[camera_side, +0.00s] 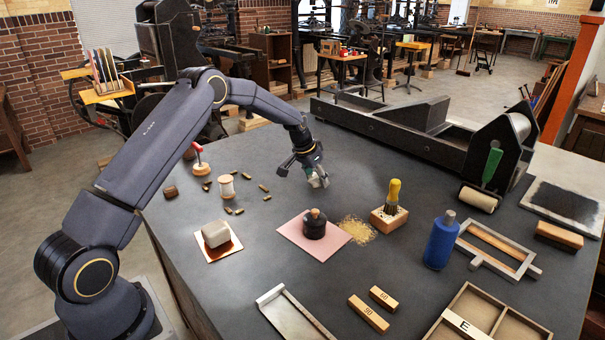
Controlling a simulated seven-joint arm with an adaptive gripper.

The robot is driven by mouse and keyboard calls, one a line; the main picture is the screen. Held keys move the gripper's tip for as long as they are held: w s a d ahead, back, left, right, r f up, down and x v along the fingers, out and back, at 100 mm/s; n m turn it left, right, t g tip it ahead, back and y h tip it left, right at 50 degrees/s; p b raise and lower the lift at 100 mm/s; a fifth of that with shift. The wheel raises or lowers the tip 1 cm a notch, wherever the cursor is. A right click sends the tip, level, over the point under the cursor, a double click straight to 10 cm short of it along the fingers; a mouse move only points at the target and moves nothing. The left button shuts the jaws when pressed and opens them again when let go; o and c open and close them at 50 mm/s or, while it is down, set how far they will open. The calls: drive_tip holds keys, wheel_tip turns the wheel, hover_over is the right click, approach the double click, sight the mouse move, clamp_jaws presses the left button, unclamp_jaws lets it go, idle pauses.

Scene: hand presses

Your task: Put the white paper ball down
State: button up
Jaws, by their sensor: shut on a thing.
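My gripper (314,173) hangs at the far middle of the dark table, pointing down and to the right. The fingers hide part of the ball. The ball is close above the table top; I cannot tell whether it touches. The table under and around it looks bare.
In front of my gripper, a dark lidded pot (314,224) stands on a pink sheet (291,232), beside golden shavings (358,231). A brush block (388,218) is to the right. A spool (226,188) and several small brown pieces lie left. The long press (395,130) stands behind.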

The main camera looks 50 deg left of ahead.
drive_tip(key=shift+f, duration=0.6)
drive_tip(key=shift+f, duration=0.15)
drive_tip(key=o, duration=0.7)
drive_tip(key=v, duration=1.3)
drive_tip(key=s+d+r, duration=0.8)
drive_tip(key=s+r, duration=0.2)
drive_tip(key=r, duration=0.1)
drive_tip(key=s+d, duration=0.3)
drive_tip(key=s, duration=0.9)
drive_tip(key=s+d+t, duration=0.1)
drive_tip(key=s+d, duration=0.3)
drive_tip(key=s, duration=0.9)
drive_tip(key=shift+d, duration=0.25)
